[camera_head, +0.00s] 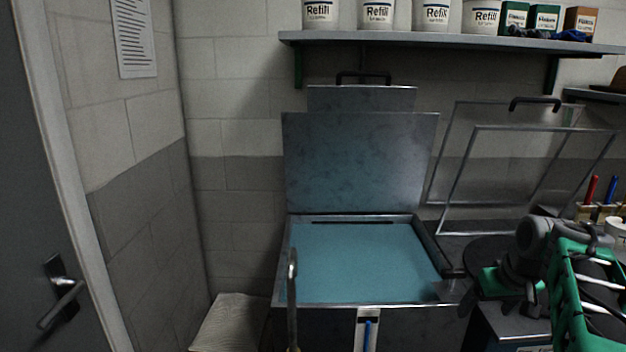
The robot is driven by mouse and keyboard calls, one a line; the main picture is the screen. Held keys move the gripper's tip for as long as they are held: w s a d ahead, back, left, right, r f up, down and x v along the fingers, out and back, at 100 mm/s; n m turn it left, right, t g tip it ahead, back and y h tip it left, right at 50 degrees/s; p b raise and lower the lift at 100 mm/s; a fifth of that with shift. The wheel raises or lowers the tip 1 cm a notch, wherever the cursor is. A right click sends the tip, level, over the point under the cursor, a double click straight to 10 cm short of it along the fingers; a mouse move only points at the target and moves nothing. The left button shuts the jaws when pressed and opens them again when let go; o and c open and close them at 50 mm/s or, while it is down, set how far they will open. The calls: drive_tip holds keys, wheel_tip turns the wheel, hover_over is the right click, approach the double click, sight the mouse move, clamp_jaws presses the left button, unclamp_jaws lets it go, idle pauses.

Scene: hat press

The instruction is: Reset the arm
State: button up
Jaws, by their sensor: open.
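My arm comes in at the right edge, with green panels, white tubes and a grey joint. My gripper (503,299) hangs at its lower left end, right of the open metal press. Its dark fingers look spread apart, and I see nothing held between them. The fingertips are small and dim against the dark background.
The open press box (365,262) has a pale blue bed and a raised metal lid (360,160). Framed screens (520,180) lean behind my arm. A shelf (450,41) with Refill tubs runs above. A hooked metal rod (292,300) stands in front. A door (50,200) is left.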

drive_tip(key=s+a+r+p, duration=0.2)
drive_tip(key=a+r+p, duration=0.1)
drive_tip(key=a, duration=0.6)
drive_tip(key=s+a+f+g+p, duration=0.1)
drive_tip(key=s+a+p, duration=0.6)
drive_tip(key=s+a, duration=0.6)
drive_tip(key=shift+s+f, duration=0.15)
drive_tip(key=shift+s, duration=0.75)
